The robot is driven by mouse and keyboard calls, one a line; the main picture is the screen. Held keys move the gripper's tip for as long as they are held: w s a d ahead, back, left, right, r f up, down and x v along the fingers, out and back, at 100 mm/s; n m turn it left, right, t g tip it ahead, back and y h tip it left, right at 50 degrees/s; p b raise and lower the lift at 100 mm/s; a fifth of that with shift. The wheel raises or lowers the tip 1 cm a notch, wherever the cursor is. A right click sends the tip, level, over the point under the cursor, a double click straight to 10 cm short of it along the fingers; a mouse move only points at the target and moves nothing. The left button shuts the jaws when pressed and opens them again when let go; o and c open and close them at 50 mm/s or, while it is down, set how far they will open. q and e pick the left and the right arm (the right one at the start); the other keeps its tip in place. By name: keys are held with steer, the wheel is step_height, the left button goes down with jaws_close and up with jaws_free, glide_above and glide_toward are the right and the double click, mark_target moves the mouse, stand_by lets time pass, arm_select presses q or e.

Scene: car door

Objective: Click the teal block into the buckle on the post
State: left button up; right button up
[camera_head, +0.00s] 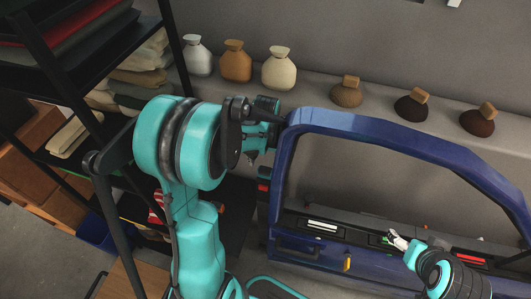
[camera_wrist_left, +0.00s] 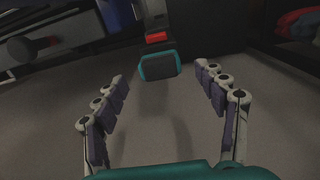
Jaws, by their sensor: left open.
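In the left wrist view a dark block with a teal rim (camera_wrist_left: 160,66) shows ahead, near the line between the fingertips of my left gripper (camera_wrist_left: 162,75). The fingers are open, with a gap on each side of the block. A red piece (camera_wrist_left: 157,37) sits just above the block, on a grey upright part (camera_wrist_left: 153,12); I cannot tell whether this is the buckle or whether the block touches it. In the head view my left gripper (camera_head: 251,158) is small and partly hidden beside the door frame. My right gripper (camera_head: 398,240) is at the door's lower panel; its finger opening is unclear.
The blue car door frame (camera_head: 345,124) fills the right of the head view. Several vases (camera_head: 236,62) and round jars stand on a ledge behind it. A black shelf rack (camera_head: 65,80) with folded cloths and boxes stands at the left, close to my left arm.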

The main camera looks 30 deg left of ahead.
arm_select(q)
step_height(320, 180, up, 8)
stand_by(0.7)
